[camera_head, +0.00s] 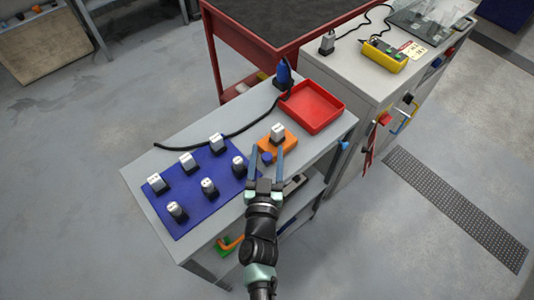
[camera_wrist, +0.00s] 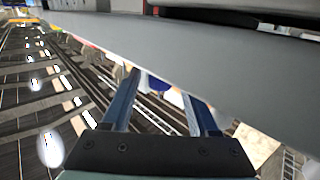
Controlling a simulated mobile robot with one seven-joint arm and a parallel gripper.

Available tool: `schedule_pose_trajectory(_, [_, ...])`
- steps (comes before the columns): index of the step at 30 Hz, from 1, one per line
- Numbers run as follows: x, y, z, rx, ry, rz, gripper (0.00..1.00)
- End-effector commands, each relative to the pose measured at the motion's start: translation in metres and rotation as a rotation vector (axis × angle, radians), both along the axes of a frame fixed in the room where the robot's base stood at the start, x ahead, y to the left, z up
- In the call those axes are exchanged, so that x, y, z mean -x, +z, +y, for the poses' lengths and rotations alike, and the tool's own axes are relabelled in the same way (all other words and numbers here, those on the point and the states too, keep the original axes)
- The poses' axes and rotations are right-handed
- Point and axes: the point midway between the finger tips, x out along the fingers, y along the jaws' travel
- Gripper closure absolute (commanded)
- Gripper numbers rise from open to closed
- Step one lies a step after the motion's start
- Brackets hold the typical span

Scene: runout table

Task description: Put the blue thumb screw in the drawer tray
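A small blue piece, which looks like the blue thumb screw (camera_head: 267,157), is beside the orange block (camera_head: 278,141) near the table's front edge. My gripper (camera_head: 266,155) has its two blue fingers spread, and the piece shows between them with gaps on both sides. In the wrist view the open fingers (camera_wrist: 165,92) point toward the pale table edge, and a blue patch (camera_wrist: 173,97) shows between them, partly cut off by that edge. A red tray (camera_head: 333,108) lies on the table's far right part; I cannot tell whether it is the drawer tray.
A blue mat (camera_head: 200,219) holds several grey-and-white blocks on the left. A similar block (camera_head: 277,131) stands on the orange block. A black cable (camera_head: 200,146) runs along the back to a blue upright fixture (camera_head: 284,73). Another blue knob (camera_head: 344,145) shows at the table's right end.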

Motion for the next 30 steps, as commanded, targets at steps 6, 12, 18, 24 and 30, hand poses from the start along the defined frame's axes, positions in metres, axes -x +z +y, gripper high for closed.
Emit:
schedule_pose_trajectory(6, [0.0,0.002,0.0,0.0,0.0,0.0,0.4])
schedule_pose_trajectory(12, [0.017,0.003,0.003,0.0,0.001,0.003,0.4])
schedule_pose_trajectory(18, [0.055,0.004,0.009,0.0,0.0,0.003,0.4])
schedule_pose_trajectory(24, [0.091,0.005,0.014,0.0,0.0,0.003,0.4])
schedule_pose_trajectory(30, [0.113,0.006,0.018,0.0,0.0,0.001,0.4])
